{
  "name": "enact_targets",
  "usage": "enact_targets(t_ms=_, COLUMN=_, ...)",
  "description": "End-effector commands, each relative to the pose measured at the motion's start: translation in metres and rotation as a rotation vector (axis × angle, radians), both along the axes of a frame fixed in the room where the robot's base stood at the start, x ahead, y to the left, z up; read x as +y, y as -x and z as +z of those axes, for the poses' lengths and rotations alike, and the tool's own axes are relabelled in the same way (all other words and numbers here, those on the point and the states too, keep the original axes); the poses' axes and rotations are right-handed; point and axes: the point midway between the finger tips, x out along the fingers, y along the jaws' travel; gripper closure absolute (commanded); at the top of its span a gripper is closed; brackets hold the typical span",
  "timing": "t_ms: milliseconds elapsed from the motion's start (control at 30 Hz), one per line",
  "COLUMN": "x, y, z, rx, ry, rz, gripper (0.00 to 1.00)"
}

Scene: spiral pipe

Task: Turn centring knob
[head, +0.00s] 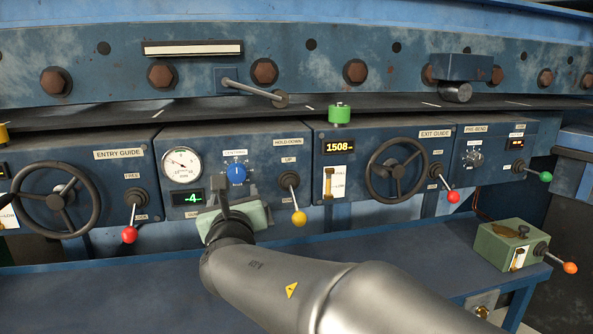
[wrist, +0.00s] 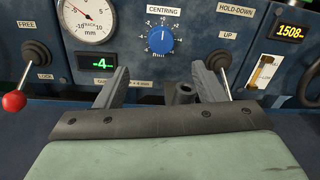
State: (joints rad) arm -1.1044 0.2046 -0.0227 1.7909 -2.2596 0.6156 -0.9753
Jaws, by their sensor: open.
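The centring knob (head: 236,174) is a round blue knob with a white pointer line, on the blue panel below a "CENTRING" label. In the wrist view the knob (wrist: 161,39) is at upper centre, its pointer straight up on a scale marked in mm. My gripper (wrist: 164,80) is open and empty, its two dark fingers spread below the knob and apart from it. In the head view my gripper (head: 228,195) is just below the knob. A round "TRACK" dial (head: 182,167) and a green display reading -4 (head: 193,197) are left of the knob.
The yellow-tipped hold-down lever (head: 297,214) stands right of the knob; my right finger is near it in the wrist view. A red-tipped lever (head: 130,232) and handwheel (head: 60,196) are at left. Another handwheel (head: 396,172) is at right. The blue bench (head: 130,285) is mostly clear.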

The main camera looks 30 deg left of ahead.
Motion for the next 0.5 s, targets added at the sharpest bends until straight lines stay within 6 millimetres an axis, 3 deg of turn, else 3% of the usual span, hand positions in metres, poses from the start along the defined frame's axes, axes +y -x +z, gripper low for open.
enact_targets(t_ms=200, x=0.029, y=-0.042, z=0.003, rx=0.001, ry=0.001, rz=-0.003, gripper=0.37)
enact_targets(t_ms=500, x=0.058, y=-0.083, z=0.002, rx=0.002, ry=-0.001, rz=-0.002, gripper=0.37)
